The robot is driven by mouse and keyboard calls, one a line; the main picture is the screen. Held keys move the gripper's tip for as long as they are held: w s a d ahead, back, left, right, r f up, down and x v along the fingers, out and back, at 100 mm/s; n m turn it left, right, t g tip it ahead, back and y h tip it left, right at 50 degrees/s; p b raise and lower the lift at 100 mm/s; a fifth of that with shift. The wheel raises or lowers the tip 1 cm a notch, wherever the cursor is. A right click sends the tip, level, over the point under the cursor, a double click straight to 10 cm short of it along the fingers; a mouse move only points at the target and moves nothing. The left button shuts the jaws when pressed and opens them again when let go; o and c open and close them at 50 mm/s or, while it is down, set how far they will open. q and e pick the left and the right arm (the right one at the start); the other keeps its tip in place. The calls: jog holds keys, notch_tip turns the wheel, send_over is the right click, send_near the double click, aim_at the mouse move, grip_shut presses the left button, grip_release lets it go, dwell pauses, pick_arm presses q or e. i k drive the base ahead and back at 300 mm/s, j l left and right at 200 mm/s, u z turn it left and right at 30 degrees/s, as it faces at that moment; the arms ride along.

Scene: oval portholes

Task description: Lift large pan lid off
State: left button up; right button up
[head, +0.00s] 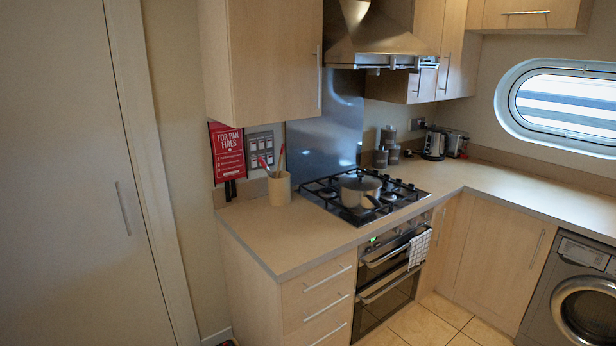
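One pan (359,196) stands on the black gas hob, with its handle pointing toward the front right. A lid (361,182) with a small dark knob sits on top of the pan and covers it. The inside of the pan is hidden. Neither of my grippers shows in the head view.
A utensil pot (279,189) stands left of the hob (328,192). The near-left worktop (290,235) is clear. The extractor hood (375,40) hangs above. A checked towel (419,247) hangs on the oven (385,285). A kettle (434,145) stands in the back corner.

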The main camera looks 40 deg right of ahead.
aim_at(360, 183)
jog(key=l+u, duration=0.2)
jog(key=l, duration=0.3)
jog(key=l+u, duration=0.15)
jog(key=l, duration=0.4)
jog(key=k+l+u, duration=0.2)
jog(key=l, duration=0.3)
jog(key=l+u, duration=0.15)
jog(key=l, duration=0.4)
jog(key=k+l+u, duration=0.2)
jog(key=l, duration=0.25)
jog(key=k+l, duration=0.1)
jog(key=l, duration=0.35)
jog(key=k+l, duration=0.1)
jog(key=l, duration=0.4)
jog(key=k+l, duration=0.15)
jog(key=l, duration=0.3)
jog(key=k+l, duration=0.1)
jog(key=l, duration=0.4)
